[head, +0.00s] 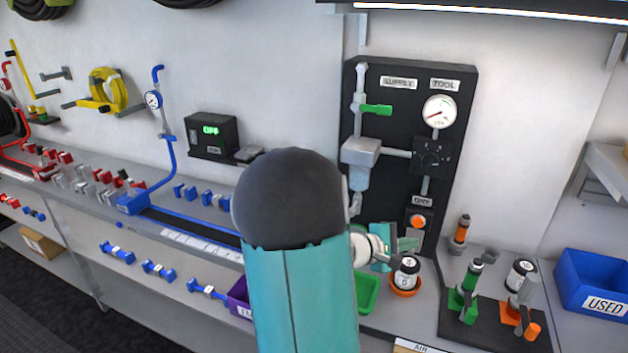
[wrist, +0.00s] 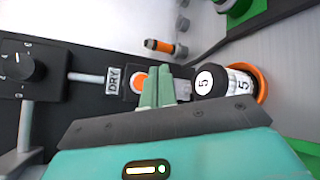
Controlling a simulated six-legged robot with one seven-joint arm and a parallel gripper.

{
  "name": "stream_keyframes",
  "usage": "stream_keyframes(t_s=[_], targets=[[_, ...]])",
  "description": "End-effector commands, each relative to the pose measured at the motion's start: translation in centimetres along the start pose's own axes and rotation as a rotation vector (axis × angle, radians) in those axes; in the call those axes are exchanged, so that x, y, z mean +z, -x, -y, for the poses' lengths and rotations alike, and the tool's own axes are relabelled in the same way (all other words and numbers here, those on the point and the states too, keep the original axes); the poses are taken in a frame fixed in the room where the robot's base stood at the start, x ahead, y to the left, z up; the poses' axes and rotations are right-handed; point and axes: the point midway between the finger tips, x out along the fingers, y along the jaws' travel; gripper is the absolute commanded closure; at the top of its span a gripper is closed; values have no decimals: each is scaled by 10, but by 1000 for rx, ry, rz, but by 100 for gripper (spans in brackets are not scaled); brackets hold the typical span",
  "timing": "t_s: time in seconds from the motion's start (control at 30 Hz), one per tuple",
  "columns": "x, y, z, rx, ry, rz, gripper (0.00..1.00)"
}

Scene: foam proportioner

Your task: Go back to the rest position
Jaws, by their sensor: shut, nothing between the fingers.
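My gripper (wrist: 157,86) shows in the wrist view with its green fingers together and nothing between them. In the head view my gripper (head: 405,246) is partly hidden by my own teal and dark arm, just below the DRY label on the black panel (head: 385,90). A black-and-white canister marked 5 (head: 407,270) stands in an orange cup (head: 405,289) beside the fingers. In the wrist view the same canister (wrist: 222,82) lies to the right of the fingers, apart from them as far as I can tell.
The panel carries a gauge (head: 439,112), a green-handled valve (head: 376,109) and an orange button (head: 418,222). Green (head: 466,295) and orange (head: 520,310) tools stand at right, near a blue USED bin (head: 592,283). A green tray (head: 367,292) sits close to my arm.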

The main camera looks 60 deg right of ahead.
Motion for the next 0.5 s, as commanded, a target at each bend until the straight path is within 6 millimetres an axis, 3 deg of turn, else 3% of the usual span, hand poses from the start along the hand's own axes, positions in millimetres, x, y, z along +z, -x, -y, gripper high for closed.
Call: stream_keyframes(t_s=[0.27,0.37,0.5], targets=[[-1,8,-1,-13,-18,-11,100],[-5,31,-2,-61,-73,-46,100],[-13,92,2,-192,-190,-147,100]])
